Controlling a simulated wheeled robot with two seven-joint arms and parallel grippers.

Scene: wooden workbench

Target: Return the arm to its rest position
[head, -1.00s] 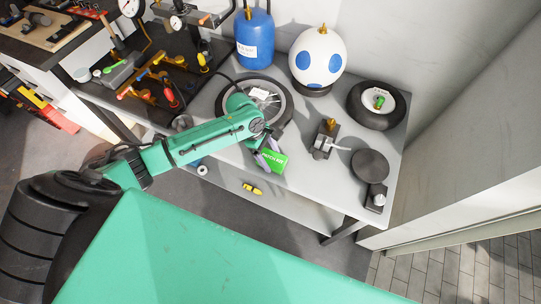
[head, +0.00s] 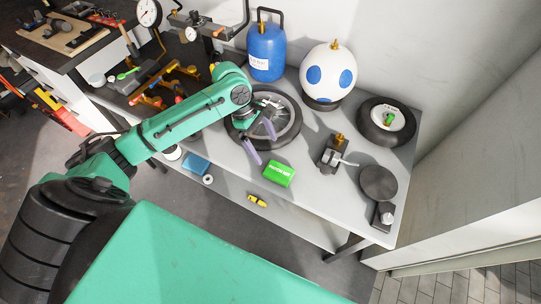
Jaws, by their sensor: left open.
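My left arm reaches in from the left over the workbench (head: 313,212). My left gripper (head: 264,145) is open and empty, with its two pale purple fingers spread apart over the near side of a black-rimmed wheel (head: 293,128). A green box (head: 279,174) lies on the bench just in front of and to the right of the fingers, apart from them. The arm hides part of the bench behind it. My right gripper does not show.
A blue tank (head: 266,52) and a white ball with blue spots (head: 329,72) stand at the back. A small tire (head: 386,122), a metal fixture (head: 333,155) and a round black disc (head: 379,182) stand right. A yellow item (head: 257,201) and a blue item (head: 195,164) lie near the front.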

